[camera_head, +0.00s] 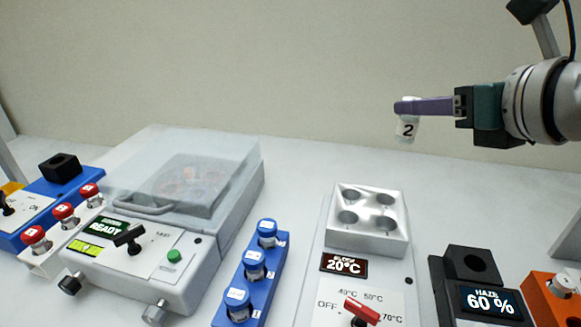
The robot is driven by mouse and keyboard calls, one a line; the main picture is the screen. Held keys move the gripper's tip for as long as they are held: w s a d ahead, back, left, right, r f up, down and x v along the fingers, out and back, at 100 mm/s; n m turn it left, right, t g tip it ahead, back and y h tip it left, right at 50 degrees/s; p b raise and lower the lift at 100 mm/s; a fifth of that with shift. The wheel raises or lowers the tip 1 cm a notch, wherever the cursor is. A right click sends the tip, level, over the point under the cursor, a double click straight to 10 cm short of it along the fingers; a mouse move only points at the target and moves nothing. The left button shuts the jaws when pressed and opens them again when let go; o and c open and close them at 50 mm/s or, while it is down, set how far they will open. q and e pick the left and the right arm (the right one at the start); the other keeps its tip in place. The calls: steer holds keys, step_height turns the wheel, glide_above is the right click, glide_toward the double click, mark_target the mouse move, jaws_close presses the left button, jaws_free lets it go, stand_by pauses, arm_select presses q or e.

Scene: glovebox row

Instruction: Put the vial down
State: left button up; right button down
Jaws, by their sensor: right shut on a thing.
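The vial (407,131), white with a black "2" on its label, hangs from my right gripper (405,106) in the upper right of the head view. The gripper's purple fingers are shut around the vial's top, which they hide. The vial is roughly upright and held well above the bench. It appears in the picture above and slightly right of the metal heating block (366,205), whose round wells look empty. My left gripper is not in view.
A blue rack (262,284) holds blue-capped vials. A white rack (53,248) holds red-capped vials. A lidded centrifuge-like machine (180,200) stands left. A black haze meter (475,285) and an orange device (548,300) stand right. Bench behind the block is clear.

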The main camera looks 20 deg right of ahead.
steer(key=b, duration=0.5)
glide_above(397, 221)
steer(key=s+a, duration=0.2)
step_height(397, 221, down, 15)
steer(key=shift+f+b, duration=1.2)
steer(key=shift+f, duration=1.05)
steer(key=shift+f, duration=0.15)
steer(key=c, duration=0.6)
jaws_free()
